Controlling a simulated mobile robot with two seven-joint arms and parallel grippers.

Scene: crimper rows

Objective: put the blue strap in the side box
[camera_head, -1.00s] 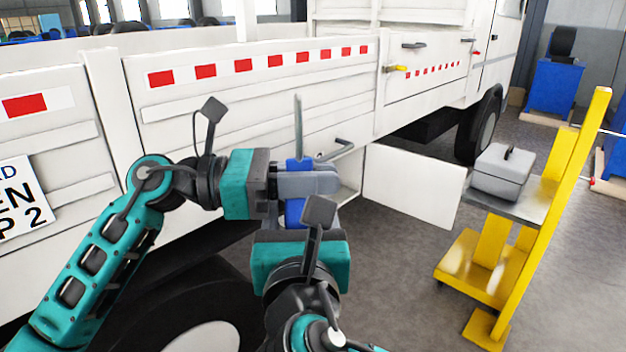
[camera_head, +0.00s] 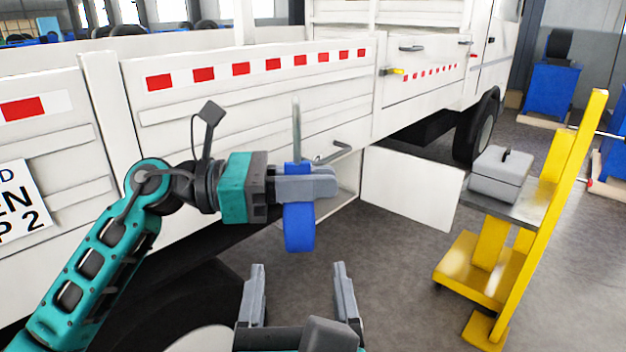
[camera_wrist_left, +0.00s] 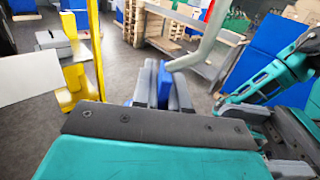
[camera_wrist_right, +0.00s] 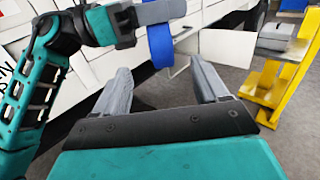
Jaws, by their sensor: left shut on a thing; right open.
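The blue strap (camera_head: 299,228) hangs down from my left gripper (camera_head: 325,182), which is shut on its upper part. The strap also shows between the fingers in the left wrist view (camera_wrist_left: 163,85) and as a hanging band in the right wrist view (camera_wrist_right: 160,45). My right gripper (camera_head: 299,268) is open and empty, below and apart from the strap. The side box (camera_head: 347,190) is under the white truck bed, just right of my left gripper and partly hidden by it. Its white door (camera_head: 412,188) stands open to the right.
A thin grey upright rod (camera_head: 296,125) and a dark handle (camera_head: 340,145) are close to my left gripper. A yellow trolley (camera_head: 545,215) with a grey case (camera_head: 499,172) stands right of the door. The floor between is clear.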

